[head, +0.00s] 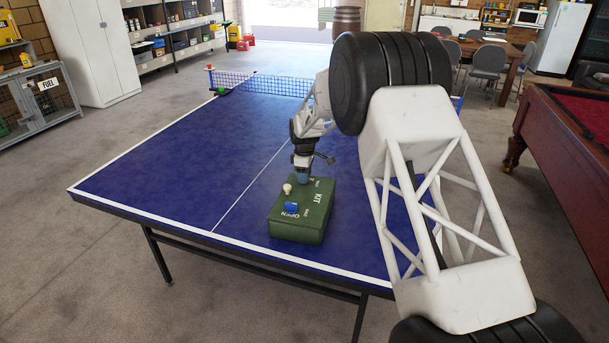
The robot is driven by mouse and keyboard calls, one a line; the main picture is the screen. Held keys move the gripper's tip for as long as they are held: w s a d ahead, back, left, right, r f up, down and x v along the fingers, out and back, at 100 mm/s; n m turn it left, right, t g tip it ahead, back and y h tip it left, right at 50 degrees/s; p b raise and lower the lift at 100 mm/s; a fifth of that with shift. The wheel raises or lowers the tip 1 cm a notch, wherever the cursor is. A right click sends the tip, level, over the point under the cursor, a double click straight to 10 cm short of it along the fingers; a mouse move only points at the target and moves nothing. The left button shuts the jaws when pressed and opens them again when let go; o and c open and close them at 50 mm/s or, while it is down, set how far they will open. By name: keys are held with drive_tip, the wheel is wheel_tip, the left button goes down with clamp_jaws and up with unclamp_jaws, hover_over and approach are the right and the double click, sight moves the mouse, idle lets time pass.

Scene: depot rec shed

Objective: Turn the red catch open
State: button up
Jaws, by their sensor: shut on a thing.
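A green kit box (312,222) with white lettering, including KIT and OPEN, sits on the blue table. A blue catch (291,208) is on its top near the front, beside the OPEN lettering. A cream knob (287,188) stands on its left side. My gripper (303,179) points down at the far part of the box top, behind the blue catch and the knob. It is shut on a small part there, which the fingers hide. No red catch shows; I cannot tell the colour of the held part.
The table tennis table (180,180) is clear around the box, with a net (262,83) across its far part. A green object (221,91) lies near the net's left end. A pool table (560,130) stands at right.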

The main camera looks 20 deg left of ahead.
idle(0.3)
drive_tip(key=o, duration=0.9)
drive_tip(key=shift+r, duration=3.9)
drive_tip(key=shift+r, duration=0.1)
